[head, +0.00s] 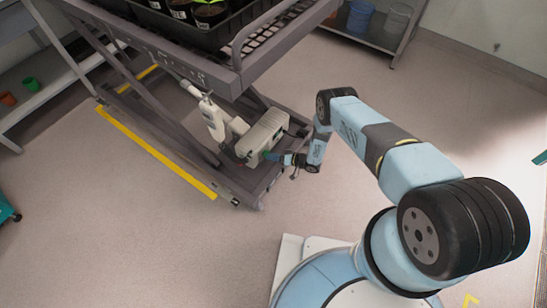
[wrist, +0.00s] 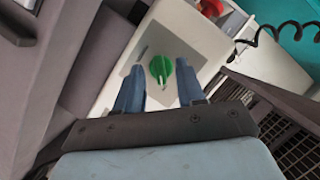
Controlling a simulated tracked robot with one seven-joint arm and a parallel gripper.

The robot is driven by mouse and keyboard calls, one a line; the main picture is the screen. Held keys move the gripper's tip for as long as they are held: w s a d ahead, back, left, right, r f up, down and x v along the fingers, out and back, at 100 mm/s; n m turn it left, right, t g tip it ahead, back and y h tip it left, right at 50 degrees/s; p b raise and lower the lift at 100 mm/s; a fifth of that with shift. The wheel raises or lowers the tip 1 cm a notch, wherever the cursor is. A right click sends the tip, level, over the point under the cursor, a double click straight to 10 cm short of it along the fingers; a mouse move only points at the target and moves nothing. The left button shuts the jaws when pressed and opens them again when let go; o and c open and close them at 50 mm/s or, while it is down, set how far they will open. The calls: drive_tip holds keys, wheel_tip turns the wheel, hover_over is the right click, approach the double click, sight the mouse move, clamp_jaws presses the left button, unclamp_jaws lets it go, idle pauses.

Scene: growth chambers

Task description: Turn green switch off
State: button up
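The green switch (wrist: 161,68) is a round green knob with a raised grip. It sits on a grey square plate on the pale box (wrist: 187,28), and it shows centred in the wrist view. In the head view the pale box (head: 262,133) is on the base of the lift table, with a bit of green at its lower end. My gripper (wrist: 160,92) has two blue fingers set wide apart, one to each side of the knob. They look apart from it, with nothing held. How far the fingertips are from the plate is hard to tell.
A red knob (wrist: 209,7) and a coiled black cable (wrist: 285,30) are close by on the box. The lift table (head: 165,62) stands over the box and carries a black tray (head: 212,35) with pots. Open floor (head: 100,225) lies in front.

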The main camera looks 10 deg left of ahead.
drive_tip(key=shift+w+a+f, duration=0.1)
drive_tip(key=shift+a+f, duration=0.05)
drive_tip(key=shift+a, duration=0.55)
clamp_jaws()
